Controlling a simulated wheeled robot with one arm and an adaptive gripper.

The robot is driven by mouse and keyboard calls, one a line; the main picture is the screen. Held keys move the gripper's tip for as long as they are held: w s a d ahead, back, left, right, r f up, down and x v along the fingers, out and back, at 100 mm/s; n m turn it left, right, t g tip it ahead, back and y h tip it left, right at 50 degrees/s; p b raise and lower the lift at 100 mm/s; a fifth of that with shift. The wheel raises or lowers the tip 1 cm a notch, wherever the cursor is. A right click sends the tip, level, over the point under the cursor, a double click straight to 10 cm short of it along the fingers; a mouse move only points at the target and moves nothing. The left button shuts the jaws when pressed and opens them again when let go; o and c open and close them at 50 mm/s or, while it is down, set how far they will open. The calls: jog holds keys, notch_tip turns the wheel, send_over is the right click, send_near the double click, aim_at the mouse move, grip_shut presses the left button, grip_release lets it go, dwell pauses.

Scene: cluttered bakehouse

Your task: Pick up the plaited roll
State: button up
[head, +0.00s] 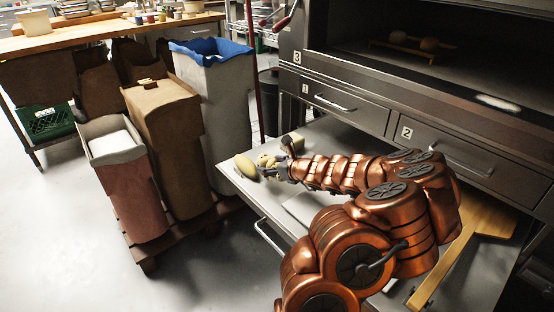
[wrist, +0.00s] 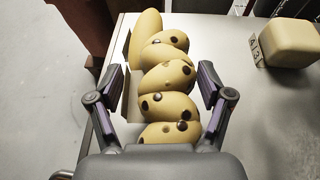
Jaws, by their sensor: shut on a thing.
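The plaited roll (wrist: 166,76) is pale yellow with dark spots and several lobes in a row. It lies lengthwise between the two fingers of my gripper (wrist: 164,92) in the wrist view, and my gripper is shut on it. The roll's near end is hidden by the gripper body. In the head view the roll (head: 265,160) is small beside my gripper (head: 276,169), over the left end of the grey worktop. I cannot tell whether it touches the worktop.
A plain yellow oblong piece (head: 245,166) lies just past the roll, at the worktop (head: 230,178) edge. A pale block (wrist: 290,42) with a tag stands to the right. Oven drawers (head: 345,103) rise behind. Tall bins (head: 165,150) stand to the left.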

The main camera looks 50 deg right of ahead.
jog(key=a+b, duration=0.1)
jog(key=s+a+b, duration=0.1)
jog(key=a, duration=0.1)
jog(key=a+b, duration=0.1)
jog(key=shift+s+a, duration=0.35)
jog(key=shift+a, duration=0.05)
jog(key=shift+s+a+r+b, duration=0.15)
jog(key=shift+s+a+b, duration=0.05)
jog(key=shift+a+b, duration=0.4)
jog(key=shift+s+a+r+b, duration=0.15)
jog(key=shift+s+a+b, duration=0.05)
jog(key=shift+a+b, duration=0.3)
